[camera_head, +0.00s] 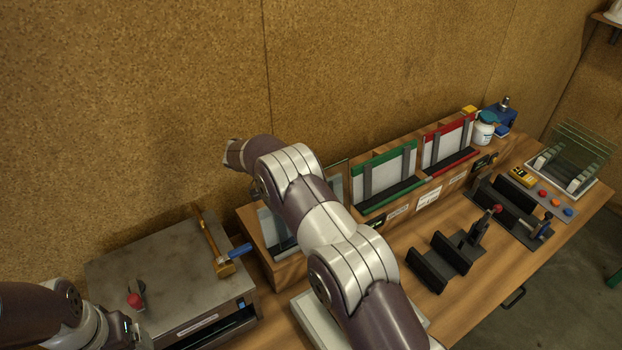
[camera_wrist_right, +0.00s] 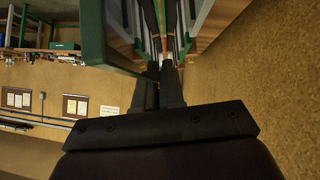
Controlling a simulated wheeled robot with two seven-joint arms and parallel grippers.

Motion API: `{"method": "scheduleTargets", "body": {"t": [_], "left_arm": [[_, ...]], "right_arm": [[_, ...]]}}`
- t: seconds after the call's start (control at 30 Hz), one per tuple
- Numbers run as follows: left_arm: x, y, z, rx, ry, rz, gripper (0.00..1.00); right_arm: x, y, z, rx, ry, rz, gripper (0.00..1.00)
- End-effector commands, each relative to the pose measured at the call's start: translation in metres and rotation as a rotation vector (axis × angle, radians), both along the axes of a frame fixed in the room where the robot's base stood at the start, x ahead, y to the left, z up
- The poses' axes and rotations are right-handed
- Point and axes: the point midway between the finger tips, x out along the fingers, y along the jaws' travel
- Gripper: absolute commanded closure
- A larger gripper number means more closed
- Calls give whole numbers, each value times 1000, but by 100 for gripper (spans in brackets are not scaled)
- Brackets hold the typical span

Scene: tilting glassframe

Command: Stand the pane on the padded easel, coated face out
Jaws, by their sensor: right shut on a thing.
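In the right wrist view, my right gripper (camera_wrist_right: 159,88) is shut, its two dark fingers close together. A pane with a dark green edge (camera_wrist_right: 95,42) stands just beside the fingers; the gripped spot is hard to make out. In the head view my right arm hides its own gripper, and a strip of glass (camera_head: 337,180) shows behind the arm. Along the wall are leaning stands with grey upright strips, one green-edged (camera_head: 388,172) and one red-edged (camera_head: 449,142). I cannot tell which is the padded easel. My left gripper (camera_head: 128,334) is at the bottom left, its fingers unclear.
Black slotted blocks (camera_head: 440,264) stand on the bench. A rack of glass plates (camera_head: 582,150), a white jar (camera_head: 484,131) and a yellow device (camera_head: 522,177) are right. Bench front is partly clear.

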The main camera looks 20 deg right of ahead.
Motion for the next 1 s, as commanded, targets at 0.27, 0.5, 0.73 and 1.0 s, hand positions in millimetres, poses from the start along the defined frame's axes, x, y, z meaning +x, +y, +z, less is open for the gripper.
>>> {"method": "scheduleTargets", "body": {"t": [0.27, 0.5, 0.73, 1.0], "left_arm": [[0, 0, -25, 0, 0, 0, 17], [0, 0, -40, 0, 0, 0, 17], [0, 0, -45, 0, 0, 0, 17], [0, 0, -44, 0, 0, 0, 17]], "right_arm": [[25, 3, -18, -1, -3, -1, 100], [32, 4, -35, -1, -2, -1, 100], [35, 5, -41, -1, -2, 0, 100], [35, 5, -41, -1, -2, 0, 100]]}}
